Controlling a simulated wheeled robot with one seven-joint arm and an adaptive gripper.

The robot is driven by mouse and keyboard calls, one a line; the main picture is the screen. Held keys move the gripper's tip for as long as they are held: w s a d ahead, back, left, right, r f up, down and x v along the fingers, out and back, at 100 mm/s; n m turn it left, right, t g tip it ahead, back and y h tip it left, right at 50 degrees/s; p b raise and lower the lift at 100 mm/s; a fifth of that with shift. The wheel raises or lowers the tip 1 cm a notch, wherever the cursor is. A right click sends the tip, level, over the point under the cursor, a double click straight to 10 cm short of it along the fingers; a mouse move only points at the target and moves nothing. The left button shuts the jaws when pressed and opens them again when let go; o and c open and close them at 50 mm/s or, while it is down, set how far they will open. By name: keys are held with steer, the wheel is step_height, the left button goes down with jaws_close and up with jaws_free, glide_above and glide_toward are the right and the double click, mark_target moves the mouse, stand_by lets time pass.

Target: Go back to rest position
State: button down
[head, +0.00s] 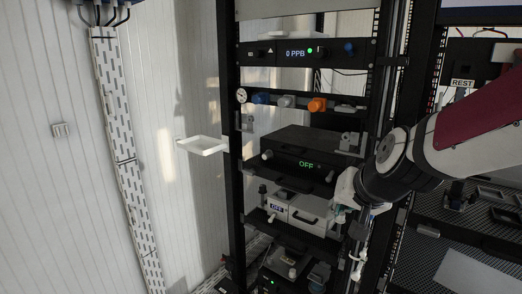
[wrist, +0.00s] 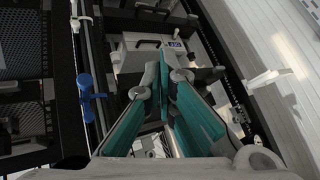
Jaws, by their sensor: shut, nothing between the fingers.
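My arm reaches in from the right in the head view, in front of the right side of the analyser rack (head: 234,120). My gripper (wrist: 163,72) shows in the wrist view with two teal-padded fingers. They are close together at the tips, and I see nothing held between them. In the head view the gripper's end is partly hidden behind the dark wrist joint.
The rack holds a unit reading 0 PPB (head: 295,53), a row of knobs including an orange one (head: 317,104), a black unit reading OFF (head: 300,146) and a white box (head: 292,209). A small white tray (head: 203,145) juts out left. A perforated shelf (head: 475,222) is at right.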

steer(key=s+d+r+n+g+p, duration=0.1)
steer(key=s+g, duration=0.1)
steer(key=s, duration=1.1)
steer(key=s+d+r+n+g+h+p, duration=0.1)
steer(key=s+d+r+n, duration=0.1)
steer(key=s, duration=1.1)
steer(key=shift+s+d+r+g+h, duration=0.2)
steer(key=shift+r+g+h, duration=0.1)
steer(key=shift+g, duration=0.1)
